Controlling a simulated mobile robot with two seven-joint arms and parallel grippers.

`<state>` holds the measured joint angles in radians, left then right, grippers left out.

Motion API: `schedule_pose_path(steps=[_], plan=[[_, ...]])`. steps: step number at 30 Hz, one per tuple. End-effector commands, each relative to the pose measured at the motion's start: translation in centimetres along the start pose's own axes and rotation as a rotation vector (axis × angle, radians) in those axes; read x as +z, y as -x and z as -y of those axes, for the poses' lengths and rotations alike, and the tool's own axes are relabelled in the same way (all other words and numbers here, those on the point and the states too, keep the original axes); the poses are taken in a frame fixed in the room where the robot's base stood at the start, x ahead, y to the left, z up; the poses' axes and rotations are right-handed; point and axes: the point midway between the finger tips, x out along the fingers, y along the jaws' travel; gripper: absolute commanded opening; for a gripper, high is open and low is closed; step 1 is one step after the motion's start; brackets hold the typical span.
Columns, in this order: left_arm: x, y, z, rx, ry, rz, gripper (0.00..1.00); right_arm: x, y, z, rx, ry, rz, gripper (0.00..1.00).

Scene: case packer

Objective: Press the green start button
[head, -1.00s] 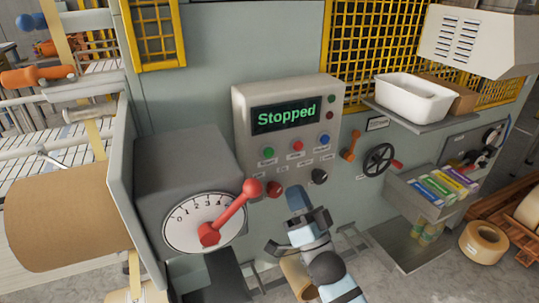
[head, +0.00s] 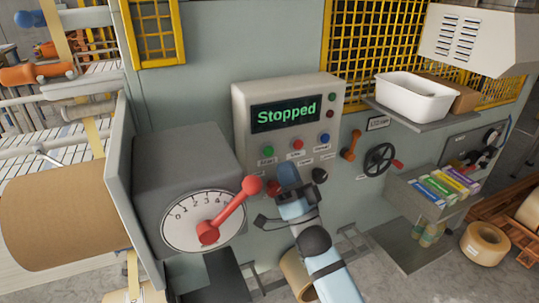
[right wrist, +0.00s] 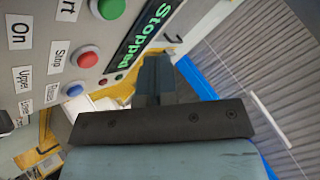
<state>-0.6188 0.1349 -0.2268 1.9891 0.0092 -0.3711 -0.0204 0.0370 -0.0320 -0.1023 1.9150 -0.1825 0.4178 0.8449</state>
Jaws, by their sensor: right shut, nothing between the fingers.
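The green start button (head: 268,151) is at the left of a row on the grey control panel (head: 243,115), under a display (head: 285,113) reading "Stopped". In the right wrist view the green button (right wrist: 110,8) is at the top edge, partly cut off. My right gripper (head: 287,172) is shut and empty, in front of the lower panel, below and right of the green button and apart from it in the picture. In the right wrist view its fingers (right wrist: 153,72) point along the panel. My left gripper is not in view.
A red button (head: 297,145) and a blue button (head: 325,139) sit right of the green one. A red lever (head: 230,211) with a dial stands at the left, its knob near my right gripper. A black knob (head: 320,175) and a handwheel (head: 379,160) are at the right.

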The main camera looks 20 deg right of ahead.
Motion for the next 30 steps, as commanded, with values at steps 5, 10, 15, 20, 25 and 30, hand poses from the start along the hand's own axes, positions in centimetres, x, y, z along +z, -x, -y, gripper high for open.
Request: schedule_pose_path(steps=[5,10,15,20,25,30], plan=[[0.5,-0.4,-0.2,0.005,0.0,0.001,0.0,1.2,-1.6,-1.2,0.0,-0.001,0.0,0.0],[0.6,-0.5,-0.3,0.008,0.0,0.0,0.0,1.9,-2.5,-1.8,0.0,-0.001,0.0,0.0],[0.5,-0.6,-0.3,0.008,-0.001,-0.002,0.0,2.1,-2.8,-2.0,0.001,-0.001,0.001,0.0],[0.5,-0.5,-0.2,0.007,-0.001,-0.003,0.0,2.1,-2.8,-2.0,0.001,-0.001,0.001,0.0],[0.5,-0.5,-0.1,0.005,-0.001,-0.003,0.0,2.1,-2.8,-2.0,0.001,-0.001,0.001,0.0],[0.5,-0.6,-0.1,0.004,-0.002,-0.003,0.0,2.0,-2.8,-2.0,0.001,-0.001,0.001,0.0]])
